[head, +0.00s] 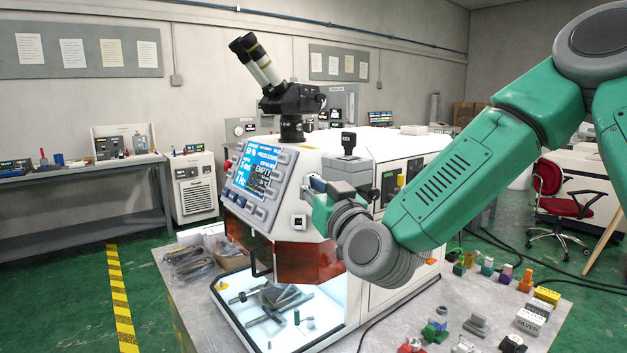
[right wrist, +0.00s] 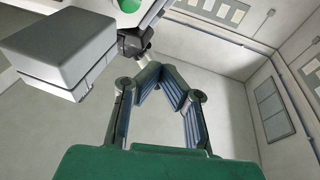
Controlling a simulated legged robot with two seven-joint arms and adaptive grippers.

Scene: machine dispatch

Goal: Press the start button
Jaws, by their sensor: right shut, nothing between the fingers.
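The white machine (head: 390,165) stands on the table with a blue lit screen (head: 252,170) and rows of grey keys on its sloping front panel. A red button (head: 227,164) sits at the panel's left edge. No start label is readable. In the right wrist view a round green button (right wrist: 129,5) shows at the top edge, partly cut off. My right gripper (head: 313,184) is just right of the panel, its tips close to the machine; I cannot tell whether they touch. It is shut and empty in the right wrist view (right wrist: 162,76). My left gripper is out of view.
A microscope head (head: 290,100) rises from the machine's top. A grey box (right wrist: 62,52) is close to my right gripper at left in the wrist view. Small coloured parts and boxes (head: 546,296) lie on the table (head: 455,295) at right.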

